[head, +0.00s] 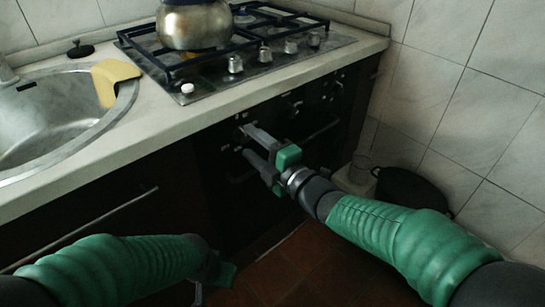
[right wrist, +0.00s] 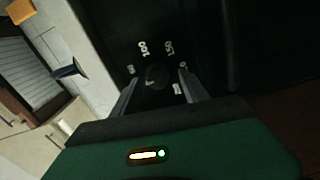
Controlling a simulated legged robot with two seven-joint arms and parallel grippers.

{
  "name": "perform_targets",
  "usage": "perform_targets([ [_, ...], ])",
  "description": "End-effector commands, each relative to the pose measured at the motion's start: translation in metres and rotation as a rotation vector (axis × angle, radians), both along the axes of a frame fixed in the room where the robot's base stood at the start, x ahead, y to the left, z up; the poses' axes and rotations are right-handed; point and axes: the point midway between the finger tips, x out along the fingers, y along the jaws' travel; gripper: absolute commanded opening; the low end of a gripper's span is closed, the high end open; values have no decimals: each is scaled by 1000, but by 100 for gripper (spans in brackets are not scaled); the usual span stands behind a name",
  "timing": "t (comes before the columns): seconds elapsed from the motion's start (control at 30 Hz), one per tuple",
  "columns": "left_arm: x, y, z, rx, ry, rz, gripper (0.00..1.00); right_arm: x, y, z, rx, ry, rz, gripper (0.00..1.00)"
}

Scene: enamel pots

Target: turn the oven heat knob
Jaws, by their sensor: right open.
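The oven heat knob (right wrist: 157,76) is a dark round knob on the black oven panel, with pale numbers printed around it in the right wrist view. My right gripper (head: 246,141) is open at the oven front. In the right wrist view its two fingers (right wrist: 157,95) lie on either side of the knob, with dark gaps showing; I cannot tell whether either finger touches it. My left gripper (head: 215,274) hangs low in front of the cabinet in the head view, away from the oven knob, and its jaws are too dark to read.
A gas hob (head: 240,55) with a metal kettle (head: 195,25) sits on the counter above the oven. A sink (head: 60,115) with a yellow cloth (head: 110,80) is at left. A dark pot (head: 410,190) stands on the floor at right, beside the tiled wall.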

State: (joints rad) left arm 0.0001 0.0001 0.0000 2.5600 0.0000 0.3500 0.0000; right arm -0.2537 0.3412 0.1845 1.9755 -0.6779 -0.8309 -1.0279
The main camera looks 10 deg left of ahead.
Motion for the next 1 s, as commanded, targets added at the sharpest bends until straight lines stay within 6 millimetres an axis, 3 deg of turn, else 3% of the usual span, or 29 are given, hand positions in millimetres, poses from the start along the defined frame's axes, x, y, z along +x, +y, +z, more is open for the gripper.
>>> perform_targets([
  [0.2,0,0,25,0,0,0,36,-35,-47,6,-3,2,-5,52],
  [0.5,0,0,47,0,0,0,36,-84,-108,2,-3,3,-3,52],
  [0.7,0,0,50,0,0,0,36,-96,-123,0,-2,2,0,52],
  [1.0,0,0,49,0,0,0,36,-96,-123,-1,-2,2,0,52],
])
